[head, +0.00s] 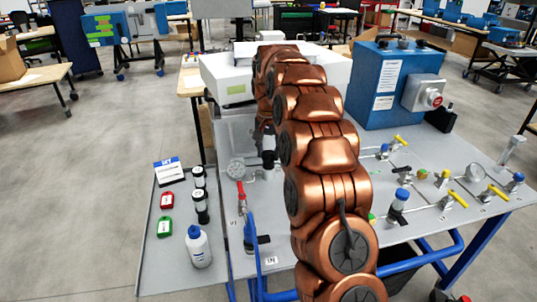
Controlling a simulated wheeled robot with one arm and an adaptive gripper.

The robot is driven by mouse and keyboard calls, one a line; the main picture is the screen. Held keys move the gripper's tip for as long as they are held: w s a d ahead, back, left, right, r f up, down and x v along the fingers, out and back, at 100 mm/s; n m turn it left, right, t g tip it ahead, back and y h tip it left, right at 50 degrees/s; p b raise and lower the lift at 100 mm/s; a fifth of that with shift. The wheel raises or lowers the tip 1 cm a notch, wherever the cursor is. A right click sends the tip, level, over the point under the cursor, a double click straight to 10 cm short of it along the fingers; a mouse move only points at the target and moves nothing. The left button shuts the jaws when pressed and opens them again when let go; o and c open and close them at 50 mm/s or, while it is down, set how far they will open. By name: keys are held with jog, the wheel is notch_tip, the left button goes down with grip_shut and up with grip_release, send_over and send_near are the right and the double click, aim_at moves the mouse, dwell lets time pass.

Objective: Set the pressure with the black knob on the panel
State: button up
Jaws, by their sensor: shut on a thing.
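The panel (225,205) is a grey tabletop with valves and fittings. My copper arm rises across the middle of the head view and bends down at its far end. My gripper (268,158) is small and dark there, pointing down at the panel's left part. It is shut on the black knob, just right of a round pressure gauge (236,169). The fingers and the knob blend together, so the knob's outline is mostly hidden. The gauge's needle is too small to read.
A red-handled valve (241,196) stands close in front of the gauge. A side tray (160,265) holds a white bottle (198,246), dark jars and red and green tags. A blue box (392,85) stands back right. Several yellow-handled valves (455,199) stand right of my arm.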

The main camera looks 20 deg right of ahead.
aim_at(269, 153)
jog(key=m+b, duration=0.1)
jog(key=m, duration=0.5)
jog(key=shift+r+m, duration=0.1)
jog(key=shift+m, duration=0.2)
dwell(0.4)
jog(key=o, duration=1.1)
jog(key=shift+o, duration=0.2)
notch_tip(269, 153, up, 7)
jog(key=shift+f, duration=0.2)
jog(key=shift+r, duration=0.35)
jog(key=shift+s+r, duration=0.1)
jog(key=shift+r, duration=0.05)
